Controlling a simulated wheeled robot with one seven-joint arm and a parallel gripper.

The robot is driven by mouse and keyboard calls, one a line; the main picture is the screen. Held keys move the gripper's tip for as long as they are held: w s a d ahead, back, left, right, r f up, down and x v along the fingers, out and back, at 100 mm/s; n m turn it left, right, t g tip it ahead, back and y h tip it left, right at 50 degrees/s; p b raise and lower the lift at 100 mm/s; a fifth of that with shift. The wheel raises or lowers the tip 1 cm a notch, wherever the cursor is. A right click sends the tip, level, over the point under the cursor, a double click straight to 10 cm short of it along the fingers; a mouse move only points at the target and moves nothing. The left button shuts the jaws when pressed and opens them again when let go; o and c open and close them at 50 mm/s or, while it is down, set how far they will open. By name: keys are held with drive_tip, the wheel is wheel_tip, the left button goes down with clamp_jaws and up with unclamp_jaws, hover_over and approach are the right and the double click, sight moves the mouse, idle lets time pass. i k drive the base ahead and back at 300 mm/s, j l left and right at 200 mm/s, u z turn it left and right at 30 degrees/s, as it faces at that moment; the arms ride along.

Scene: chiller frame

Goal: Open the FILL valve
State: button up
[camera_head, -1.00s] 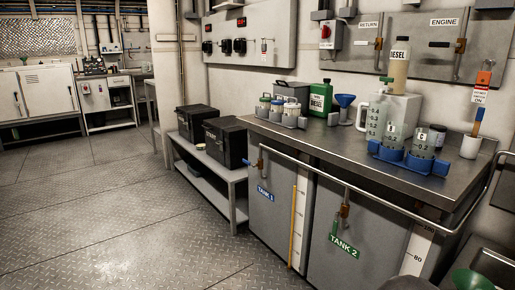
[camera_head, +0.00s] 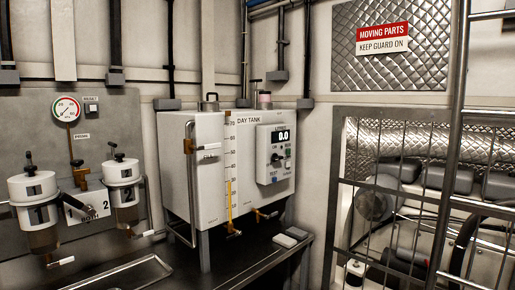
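A white box tank lettered DAY TANK (camera_head: 212,180) stands in the corner on legs. A pipe on its left side carries a small lever valve with a pale tag (camera_head: 208,147) near the top. Two small brass valves sit at its lower edge, one under the sight gauge (camera_head: 234,233) and one to the right of it (camera_head: 258,215). The tags on these valves are too small to read, so I cannot tell which one is FILL or how it is set. My gripper is not in view.
A display box (camera_head: 276,154) reading 0.0 is on the tank front. Two filter bowls (camera_head: 33,210) (camera_head: 122,190), a selector plate marked BOTH (camera_head: 88,209) and a pressure gauge (camera_head: 66,109) are at left. A metal guard cage (camera_head: 452,140) encloses machinery at right.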

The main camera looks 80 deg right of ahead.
sight(218, 145)
drive_tip(key=z, duration=2.25)
